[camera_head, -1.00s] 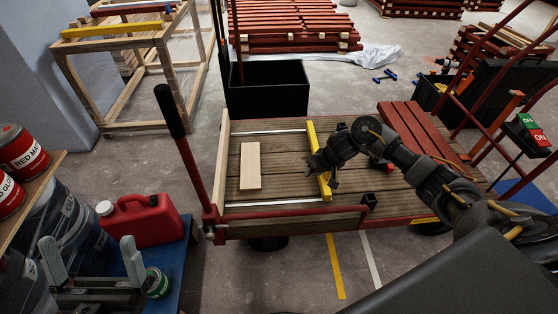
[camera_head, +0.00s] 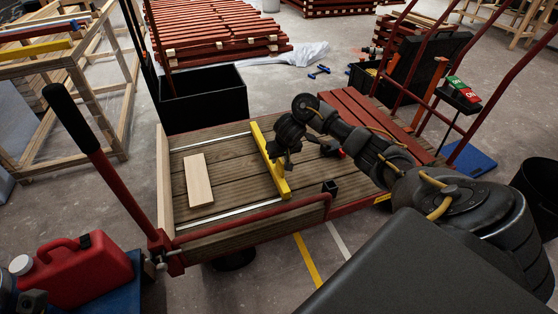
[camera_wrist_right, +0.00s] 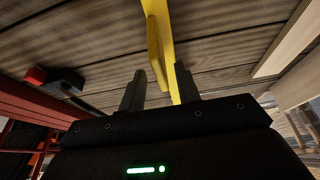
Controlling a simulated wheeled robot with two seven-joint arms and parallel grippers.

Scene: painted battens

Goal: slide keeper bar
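The yellow keeper bar (camera_head: 269,163) lies across the two pale metal rails on the slatted wooden deck of a red-framed cart (camera_head: 225,214). My right gripper (camera_head: 279,158) is down at the bar's right side in the head view. In the right wrist view the open right gripper (camera_wrist_right: 160,82) has one dark finger on each side of the yellow bar (camera_wrist_right: 157,25), which has a raised yellow tab. I cannot tell whether either finger touches it. A pale wooden batten (camera_head: 198,181) lies on the deck left of the bar.
A black bin (camera_head: 203,99) stands behind the cart. The cart's red handle with black grip (camera_head: 75,118) rises at left, near a red jerry can (camera_head: 75,270). Deck between batten and bar is clear.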

